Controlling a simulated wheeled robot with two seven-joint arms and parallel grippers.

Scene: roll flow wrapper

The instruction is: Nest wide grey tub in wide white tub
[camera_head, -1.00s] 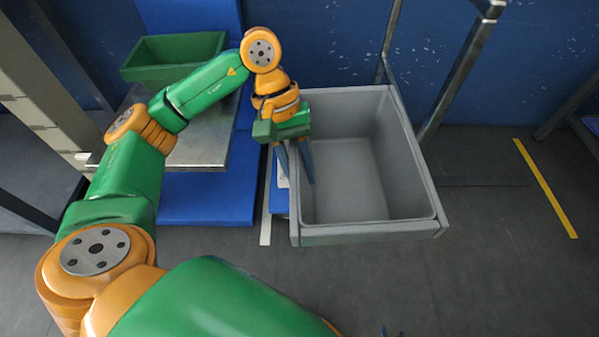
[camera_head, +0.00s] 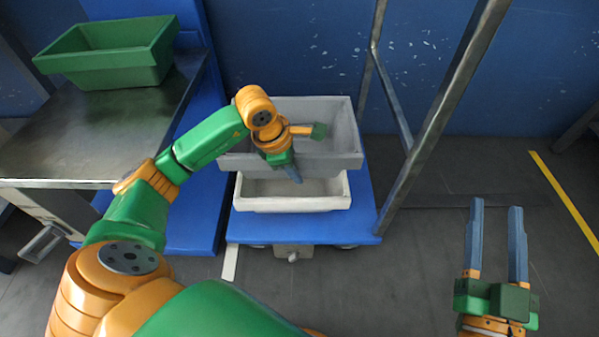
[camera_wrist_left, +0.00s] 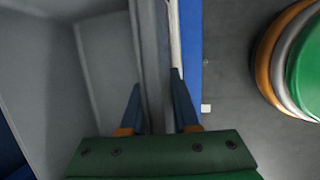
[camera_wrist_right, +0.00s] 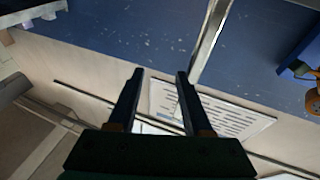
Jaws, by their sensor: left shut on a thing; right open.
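The wide grey tub (camera_head: 335,162) is roughly level above the wide white tub (camera_head: 290,204), toward its back. The white tub's front wall and part of its pale inside show below; the rest is hidden. I cannot tell whether the tubs touch. My left gripper (camera_head: 293,178) is shut on the grey tub's front wall; in the left wrist view its fingers (camera_wrist_left: 156,78) straddle the grey wall (camera_wrist_left: 150,50), with a thin white rim (camera_wrist_left: 175,40) beyond. My right gripper (camera_head: 497,207) is open and empty at the right, away from both tubs.
The white tub stands on a low blue platform (camera_head: 360,222) with wheels. A metal table (camera_head: 90,140) with a green tub (camera_head: 110,62) is at the left. A slanted metal post (camera_head: 440,120) rises close to the platform's right side.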

